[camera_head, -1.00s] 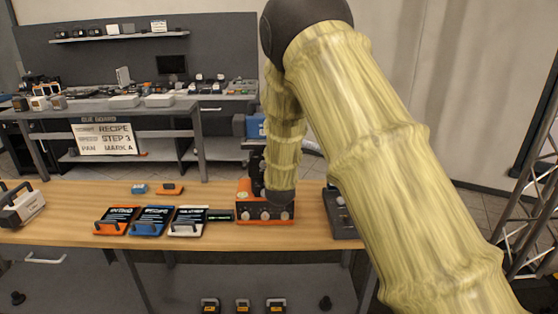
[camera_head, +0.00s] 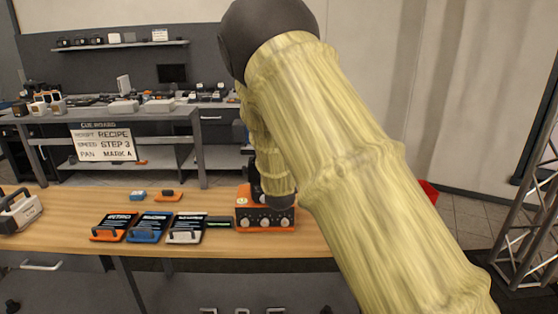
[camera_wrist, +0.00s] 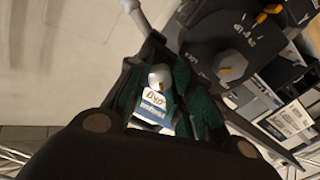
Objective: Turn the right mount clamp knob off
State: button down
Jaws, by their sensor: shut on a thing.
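My gripper (camera_wrist: 162,95) shows in the wrist view, its dark green finger pads closed around a small pale rounded knob (camera_wrist: 160,77). A white and blue label (camera_wrist: 155,107) shows between the fingers, its lettering hard to read. To the right, apart from my fingers, a grey knob with an orange pointer (camera_wrist: 230,66) sits on a dark plate (camera_wrist: 195,40). I cannot tell from the view which way the held knob is turned. In the head view my arm hides the gripper and whatever it holds.
An orange box with several knobs (camera_head: 265,218) stands on the wooden bench (camera_head: 60,211). Orange, blue and white tablets (camera_head: 150,228) lie left of it. A cue board (camera_head: 103,142) hangs on the grey table behind. A metal truss (camera_head: 530,235) stands at right.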

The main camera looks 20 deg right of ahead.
jog(key=shift+f, duration=0.15)
jog(key=c, duration=1.2)
grip_release()
jog(key=shift+c, duration=0.2)
jog(key=v, duration=1.2)
